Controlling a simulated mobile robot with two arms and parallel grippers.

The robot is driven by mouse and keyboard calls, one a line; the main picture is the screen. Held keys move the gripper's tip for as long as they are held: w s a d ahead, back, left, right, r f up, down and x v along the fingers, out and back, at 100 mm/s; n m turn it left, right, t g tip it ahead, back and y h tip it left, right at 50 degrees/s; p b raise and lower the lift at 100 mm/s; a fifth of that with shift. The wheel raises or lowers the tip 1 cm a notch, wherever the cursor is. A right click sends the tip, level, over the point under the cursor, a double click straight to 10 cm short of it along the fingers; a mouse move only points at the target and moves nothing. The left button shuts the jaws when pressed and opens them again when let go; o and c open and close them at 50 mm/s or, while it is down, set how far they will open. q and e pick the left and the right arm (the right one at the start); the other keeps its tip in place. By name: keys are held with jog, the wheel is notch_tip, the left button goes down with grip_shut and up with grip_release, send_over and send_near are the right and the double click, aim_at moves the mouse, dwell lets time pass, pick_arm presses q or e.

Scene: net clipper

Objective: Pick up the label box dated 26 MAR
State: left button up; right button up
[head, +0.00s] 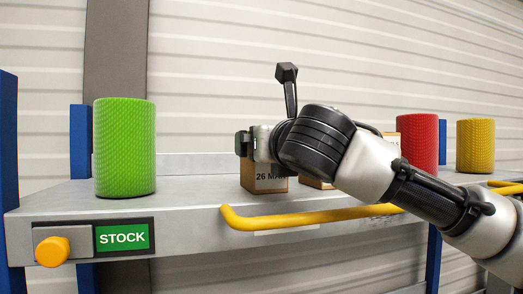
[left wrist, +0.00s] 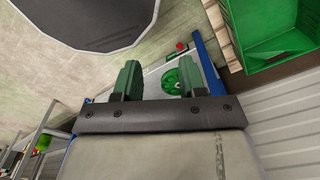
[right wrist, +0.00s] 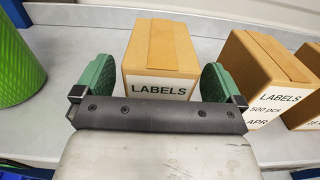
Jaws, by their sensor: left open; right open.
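The label box dated 26 MAR (head: 268,182) is a brown carton standing on the grey shelf, partly hidden behind my right gripper. In the right wrist view a carton marked LABELS (right wrist: 160,50) stands between the two green fingers of my right gripper (right wrist: 157,80); its date is hidden there. The gripper is open, one finger at each side of the carton's near end. In the head view my right gripper (head: 244,144) is at the box's upper part. My left gripper (left wrist: 163,80) is open and empty, away from the shelf.
More label cartons (right wrist: 265,75) stand to the right on the shelf (head: 180,205). A green roll (head: 124,147) stands left, a red roll (head: 418,141) and a yellow roll (head: 476,146) right. A yellow rail (head: 310,217) runs along the front. A green crate (left wrist: 265,30) shows in the left wrist view.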

jog(key=shift+r+p+x, duration=0.25)
jog(key=shift+p+x, duration=0.3)
jog(key=shift+x, duration=0.5)
jog(key=shift+w+f, duration=0.1)
jog(key=shift+w, duration=0.05)
jog(key=shift+f, duration=0.1)
jog(key=shift+c, duration=0.6)
jog(key=c, duration=0.5)
pick_arm(q)
jog(key=shift+w+a+r, duration=0.1)
jog(key=shift+w+r, duration=0.2)
jog(key=shift+r, duration=0.25)
jog(key=shift+w+a+r, duration=0.1)
jog(key=shift+w+r, duration=0.15)
jog(key=shift+r, duration=0.25)
pick_arm(e)
jog(key=c, duration=0.6)
